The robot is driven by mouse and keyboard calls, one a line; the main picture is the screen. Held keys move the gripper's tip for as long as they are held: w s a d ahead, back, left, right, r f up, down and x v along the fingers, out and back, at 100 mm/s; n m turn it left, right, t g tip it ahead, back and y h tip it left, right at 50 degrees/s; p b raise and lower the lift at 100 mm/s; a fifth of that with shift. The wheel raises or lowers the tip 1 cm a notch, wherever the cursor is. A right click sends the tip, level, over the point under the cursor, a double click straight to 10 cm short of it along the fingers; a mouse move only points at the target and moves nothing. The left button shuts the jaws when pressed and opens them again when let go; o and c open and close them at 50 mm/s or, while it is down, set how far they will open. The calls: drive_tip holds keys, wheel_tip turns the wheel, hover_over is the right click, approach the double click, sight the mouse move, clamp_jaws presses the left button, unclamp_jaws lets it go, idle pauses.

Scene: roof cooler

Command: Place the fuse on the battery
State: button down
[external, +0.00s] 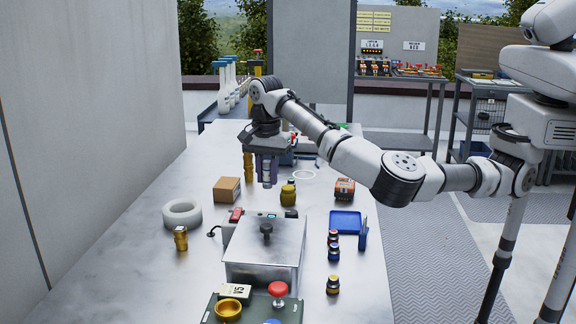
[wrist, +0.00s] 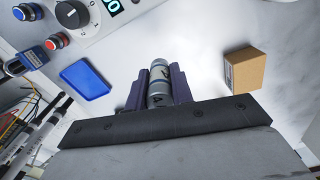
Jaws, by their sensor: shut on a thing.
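My gripper (external: 267,172) is above the metal table, its dark fingers pointing down and shut on a grey banded cylinder (external: 266,172), which I take to be the fuse. In the wrist view the cylinder (wrist: 160,86) lies between the two purple-dark fingers (wrist: 159,88), its lower part covered by the gripper body. A red-orange and black block (external: 345,189) stands on the table to the right of my gripper; it may be the battery, but I cannot tell for sure. The gripper is apart from it.
A brown box (external: 227,189) stands left of my gripper; it also shows in the wrist view (wrist: 245,68). A gold cylinder (external: 288,195) stands close by at right. A blue tray (external: 345,222), white ring (external: 182,213) and metal case (external: 265,250) are nearer the camera. The left table edge is fairly clear.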

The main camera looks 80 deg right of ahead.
drive_tip(key=shift+d+r, duration=0.1)
drive_tip(key=shift+r, duration=0.3)
drive_tip(key=s+d+r+m, duration=0.7)
drive_tip(key=s+d+m, duration=0.1)
drive_tip(key=s+m, duration=0.15)
drive_tip(key=s+d+r+m, duration=0.7)
drive_tip(key=s+d+m, duration=0.1)
drive_tip(key=s, duration=0.2)
drive_tip(key=b, duration=0.2)
approach(345, 182)
drive_tip(key=shift+a+f, duration=0.1)
drive_tip(key=shift+a, duration=0.05)
drive_tip(key=shift+f, duration=2.7)
drive_tip(key=shift+f, duration=0.1)
drive_tip(key=c, duration=1.2)
unclamp_jaws()
